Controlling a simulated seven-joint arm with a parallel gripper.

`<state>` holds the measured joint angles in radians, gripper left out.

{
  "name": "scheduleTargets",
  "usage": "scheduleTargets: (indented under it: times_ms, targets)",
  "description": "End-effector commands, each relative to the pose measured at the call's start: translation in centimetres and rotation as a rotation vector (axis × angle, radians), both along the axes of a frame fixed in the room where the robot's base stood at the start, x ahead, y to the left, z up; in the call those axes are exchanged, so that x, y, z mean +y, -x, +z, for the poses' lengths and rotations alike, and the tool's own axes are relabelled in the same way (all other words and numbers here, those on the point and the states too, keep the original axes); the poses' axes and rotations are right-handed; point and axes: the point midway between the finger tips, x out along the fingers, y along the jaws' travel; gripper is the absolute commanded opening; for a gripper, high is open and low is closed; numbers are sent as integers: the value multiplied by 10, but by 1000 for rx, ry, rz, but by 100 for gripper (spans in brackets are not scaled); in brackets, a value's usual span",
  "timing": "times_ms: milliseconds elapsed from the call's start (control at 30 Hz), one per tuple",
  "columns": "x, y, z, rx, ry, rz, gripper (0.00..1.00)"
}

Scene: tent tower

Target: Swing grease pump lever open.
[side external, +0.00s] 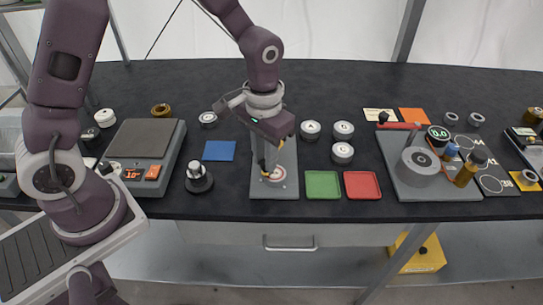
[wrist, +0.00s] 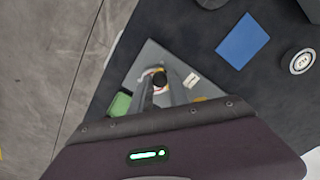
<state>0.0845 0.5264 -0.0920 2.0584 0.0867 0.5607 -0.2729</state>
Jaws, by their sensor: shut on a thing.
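My gripper (side external: 270,170) points straight down over a small grey plate (side external: 287,152) in the middle of the table. In the wrist view its two fingers (wrist: 160,92) are closed around a dark round-topped piece (wrist: 160,80). A white and red round base (side external: 275,176) sits on the plate at the fingertips. The fingers hide much of the held piece, and I cannot tell what it is. A red lever (side external: 402,126) with a black knob lies across the back of a larger grey board (side external: 407,188) to the right, well apart from my gripper. A grey cylinder (side external: 419,168) stands there.
A green square (side external: 322,185) and a red square (side external: 362,186) lie right of the plate, a blue square (side external: 219,151) left of it. Several round grey-white pieces stand nearby. A scale (side external: 147,143) is at the left. The back of the table is clear.

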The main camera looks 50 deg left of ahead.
Motion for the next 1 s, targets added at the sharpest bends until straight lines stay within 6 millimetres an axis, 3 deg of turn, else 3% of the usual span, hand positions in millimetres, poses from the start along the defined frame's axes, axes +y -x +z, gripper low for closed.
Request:
scheduleTargets:
  times_ms: [500, 1000]
  targets:
    - [33, 7, 1, -3, 0, -487, 0]
    - [64, -1, 1, -3, -1, -950, 0]
